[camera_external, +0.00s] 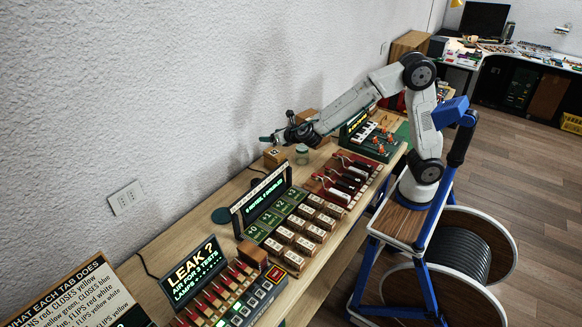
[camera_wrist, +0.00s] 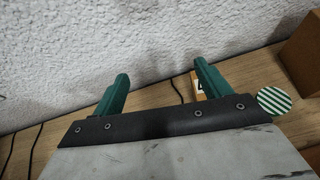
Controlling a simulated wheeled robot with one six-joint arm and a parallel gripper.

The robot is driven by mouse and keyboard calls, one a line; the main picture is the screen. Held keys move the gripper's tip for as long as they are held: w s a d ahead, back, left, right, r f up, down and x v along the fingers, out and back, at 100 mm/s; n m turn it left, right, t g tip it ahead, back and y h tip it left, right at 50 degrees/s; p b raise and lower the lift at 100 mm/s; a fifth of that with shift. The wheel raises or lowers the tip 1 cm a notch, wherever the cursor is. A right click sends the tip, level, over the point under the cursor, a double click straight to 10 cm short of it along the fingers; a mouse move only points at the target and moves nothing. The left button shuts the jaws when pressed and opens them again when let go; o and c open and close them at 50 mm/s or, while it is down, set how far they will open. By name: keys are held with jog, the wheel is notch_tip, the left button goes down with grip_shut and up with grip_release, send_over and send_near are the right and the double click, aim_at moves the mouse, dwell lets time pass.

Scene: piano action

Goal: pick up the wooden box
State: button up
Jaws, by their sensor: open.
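A small wooden box (camera_external: 275,157) with a dark mark on its face stands by the wall at the back of the bench. My gripper (camera_external: 266,139) is above it, close to the wall. In the wrist view my green fingers (camera_wrist: 161,76) are spread apart with nothing between them. A small wooden block with a black-and-white label (camera_wrist: 196,85) shows there, mostly hidden behind the right finger. A larger brown box (camera_wrist: 303,55) is at the right edge. The frames do not settle which box the task means.
A green-and-white striped disc (camera_wrist: 275,100) is right of my gripper. Consoles with lit screens and switches (camera_external: 275,212) fill the bench front. The textured wall (camera_external: 180,120) is close behind; cables lie on the bench.

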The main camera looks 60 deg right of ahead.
jog(key=d, duration=0.7)
send_near(276, 153)
jog(key=w+f, duration=0.2)
jog(key=w, duration=0.1)
jog(key=shift+w+a+n, duration=0.1)
jog(key=shift+w+n, duration=0.1)
jog(key=shift+n, duration=0.1)
jog(key=x, duration=0.7)
jog(key=shift+w+r, duration=0.1)
jog(key=shift+w, duration=0.1)
jog(key=c, duration=1.2)
